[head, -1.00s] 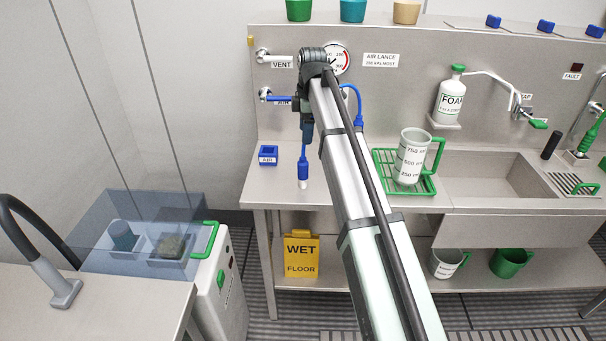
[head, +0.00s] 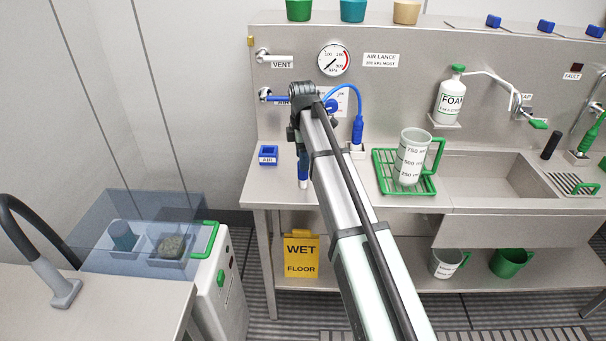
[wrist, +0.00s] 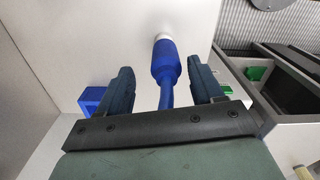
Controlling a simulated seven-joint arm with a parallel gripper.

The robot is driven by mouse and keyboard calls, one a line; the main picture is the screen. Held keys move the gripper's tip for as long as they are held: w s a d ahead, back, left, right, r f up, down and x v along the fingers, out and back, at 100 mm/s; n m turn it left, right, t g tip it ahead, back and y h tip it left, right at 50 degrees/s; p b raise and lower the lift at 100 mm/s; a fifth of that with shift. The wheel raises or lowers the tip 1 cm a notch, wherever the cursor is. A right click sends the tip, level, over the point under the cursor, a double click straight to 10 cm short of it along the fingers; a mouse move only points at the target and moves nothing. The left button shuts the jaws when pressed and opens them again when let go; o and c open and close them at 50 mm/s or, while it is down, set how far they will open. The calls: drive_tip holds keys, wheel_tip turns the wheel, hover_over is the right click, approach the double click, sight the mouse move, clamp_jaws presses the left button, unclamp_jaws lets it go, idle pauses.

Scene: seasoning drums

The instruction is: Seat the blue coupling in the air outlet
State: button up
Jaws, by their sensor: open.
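The blue coupling (head: 303,183), with its pale tip downward, is at the bench top near its left front. It also shows in the wrist view (wrist: 166,62), with its blue hose running back toward my palm. My gripper (head: 303,162) is open and points down over it. In the wrist view my two fingers (wrist: 160,72) stand either side of the coupling, with a gap visible on each side. A blue block labelled AIR (head: 268,156), with a dark opening in its top, sits left of the coupling. It also shows at left in the wrist view (wrist: 94,98).
A blue-handled wall fitting (head: 265,94) and a gauge (head: 333,60) are on the back panel. Right of my arm stand a blue-handled lance (head: 357,132) and a jug (head: 411,157) on a green rack (head: 384,187). Bare bench surrounds the coupling.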

sight(302, 175)
drive_tip(key=shift+s+d+f, duration=0.1)
drive_tip(key=shift+s+f, duration=0.1)
drive_tip(key=shift+f, duration=1.05)
drive_tip(key=shift+s+f, duration=0.15)
drive_tip(key=shift+f, duration=1.1)
drive_tip(key=shift+c, duration=0.5)
drive_tip(key=c, duration=1.1)
drive_tip(key=shift+r, duration=0.1)
